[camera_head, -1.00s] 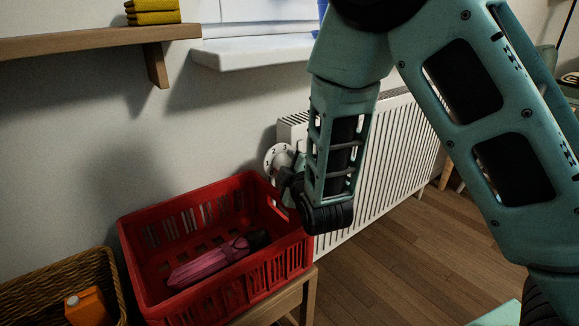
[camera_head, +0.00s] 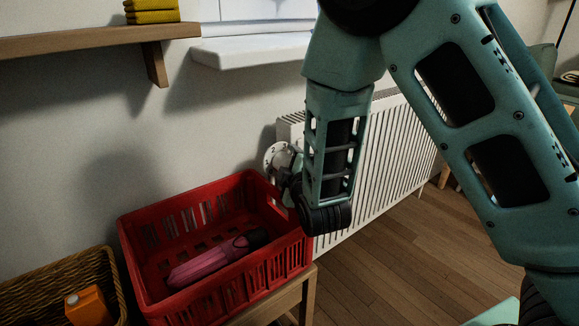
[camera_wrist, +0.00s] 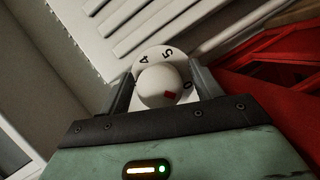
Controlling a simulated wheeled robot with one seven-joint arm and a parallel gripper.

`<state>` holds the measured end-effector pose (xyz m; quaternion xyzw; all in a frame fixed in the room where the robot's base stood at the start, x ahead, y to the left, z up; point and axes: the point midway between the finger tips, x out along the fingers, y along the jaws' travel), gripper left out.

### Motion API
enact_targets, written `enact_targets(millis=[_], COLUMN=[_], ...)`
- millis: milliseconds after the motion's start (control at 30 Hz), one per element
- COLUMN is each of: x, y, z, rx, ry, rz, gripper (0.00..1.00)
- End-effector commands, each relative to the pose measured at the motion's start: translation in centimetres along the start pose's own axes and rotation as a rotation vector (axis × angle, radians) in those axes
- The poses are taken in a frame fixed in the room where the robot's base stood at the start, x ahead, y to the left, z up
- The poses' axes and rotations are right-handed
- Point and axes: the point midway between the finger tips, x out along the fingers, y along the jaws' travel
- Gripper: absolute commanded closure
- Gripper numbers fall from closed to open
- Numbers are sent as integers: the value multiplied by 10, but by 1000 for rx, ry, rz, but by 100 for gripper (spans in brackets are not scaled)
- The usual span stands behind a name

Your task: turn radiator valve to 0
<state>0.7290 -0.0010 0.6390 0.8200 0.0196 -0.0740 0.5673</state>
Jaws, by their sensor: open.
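The radiator valve has a round white knob (camera_wrist: 158,86) with a red mark (camera_wrist: 170,94) on its face. Its white dial (camera_wrist: 160,54) shows the numerals 4, 5 and 0. The red mark is on the knob's side toward the 0, slightly below it in the wrist view; exact alignment is unclear. My gripper (camera_wrist: 163,80) is open, with one finger on each side of the knob. I cannot tell whether the fingers touch it. In the head view the dial (camera_head: 270,156) shows beside the radiator (camera_head: 390,150), and my wrist partly hides the valve.
A red crate (camera_head: 137,222) stands close below the valve on a wooden stand (camera_head: 300,291), with a pink bottle (camera_head: 210,262) inside. A wicker basket (camera_head: 35,272) with an orange carton (camera_head: 88,307) is at lower left. A windowsill (camera_head: 250,52) is above.

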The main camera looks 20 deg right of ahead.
Motion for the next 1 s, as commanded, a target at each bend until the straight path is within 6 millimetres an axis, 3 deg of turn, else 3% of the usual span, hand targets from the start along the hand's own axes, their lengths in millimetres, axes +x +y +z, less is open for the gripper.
enact_targets(millis=[233,433,1000], x=[-18,-61,-81], y=[1,1,5], z=[-1,-2,-3], rx=[0,-3,-2], ry=[0,2,-4], rz=[-3,-6,-4], gripper=[36,36,36])
